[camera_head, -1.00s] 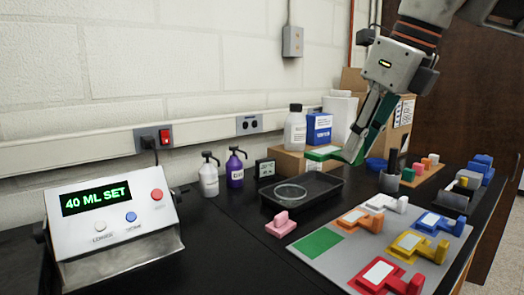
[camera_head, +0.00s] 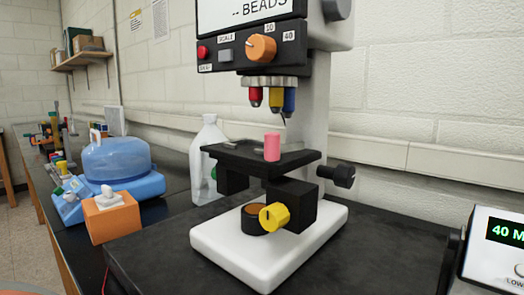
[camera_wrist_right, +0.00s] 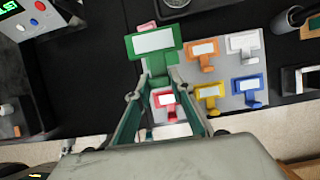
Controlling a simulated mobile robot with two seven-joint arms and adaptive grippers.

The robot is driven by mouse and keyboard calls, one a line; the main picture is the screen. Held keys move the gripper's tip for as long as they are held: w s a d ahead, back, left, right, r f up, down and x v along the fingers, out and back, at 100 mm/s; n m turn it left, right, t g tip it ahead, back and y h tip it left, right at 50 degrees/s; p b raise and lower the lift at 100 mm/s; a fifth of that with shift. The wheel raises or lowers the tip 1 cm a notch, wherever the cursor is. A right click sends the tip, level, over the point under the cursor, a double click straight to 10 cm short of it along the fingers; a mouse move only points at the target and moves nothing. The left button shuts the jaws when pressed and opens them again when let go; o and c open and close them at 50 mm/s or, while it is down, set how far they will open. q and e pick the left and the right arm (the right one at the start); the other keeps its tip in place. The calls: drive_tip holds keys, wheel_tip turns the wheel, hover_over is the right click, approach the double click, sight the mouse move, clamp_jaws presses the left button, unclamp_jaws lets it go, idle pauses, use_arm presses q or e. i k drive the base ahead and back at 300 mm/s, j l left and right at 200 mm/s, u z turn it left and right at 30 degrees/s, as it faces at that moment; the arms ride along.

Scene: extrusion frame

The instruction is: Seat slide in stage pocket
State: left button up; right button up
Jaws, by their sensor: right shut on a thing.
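A microscope with a black stage (camera_head: 235,152) stands on a white base in the head view. A pink upright block (camera_head: 272,146) is on the stage, below the coloured objective lenses (camera_head: 272,98). The pocket is hard to make out from this angle. In the right wrist view my right gripper (camera_wrist_right: 158,78) is shut on the handle of a green slide (camera_wrist_right: 153,41) with a white label. It holds the slide in front of a grey board with several coloured slides. My left gripper is in neither view.
A yellow knob (camera_head: 273,216) and a black side knob (camera_head: 340,175) stick out from the microscope. The display box (camera_head: 497,250) is at right.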

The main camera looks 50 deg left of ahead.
sight(245, 153)
drive_tip(key=k, duration=1)
